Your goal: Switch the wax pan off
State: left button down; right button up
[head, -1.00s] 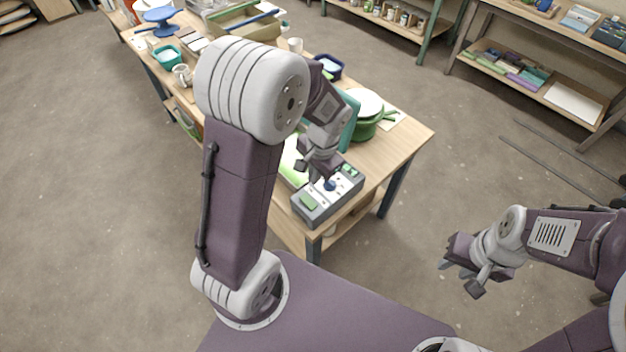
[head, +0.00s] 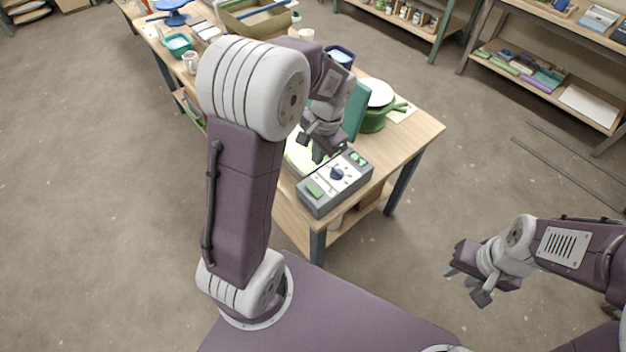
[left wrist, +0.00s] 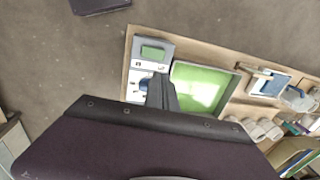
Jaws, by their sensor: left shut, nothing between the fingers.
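A grey control box (head: 325,202) stands at the table's near corner. It has a blue knob (head: 337,173) on a white face and green patches at both ends. The box also shows in the left wrist view (left wrist: 152,41), with its knob (left wrist: 144,86) partly behind my fingers. My left gripper (head: 318,156) is shut and empty, just behind and left of the knob, apparently apart from it. A pale green pan (left wrist: 208,88) lies beside the box; the arm hides much of it in the head view. My right gripper (head: 466,284) is open and empty, off the table.
A green pot (head: 373,121) with a white top and a teal upright panel (head: 357,110) stand behind the box. A dark blue container (head: 342,57) and a teal tub (head: 178,44) are farther back.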

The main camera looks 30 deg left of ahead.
aim_at(312, 185)
pick_arm(q)
jog(key=f, duration=0.4)
jog(key=a+f, duration=0.1)
jog(key=f, duration=0.8)
jog(key=shift+w+a, duration=0.15)
jog(key=shift+a, duration=0.2)
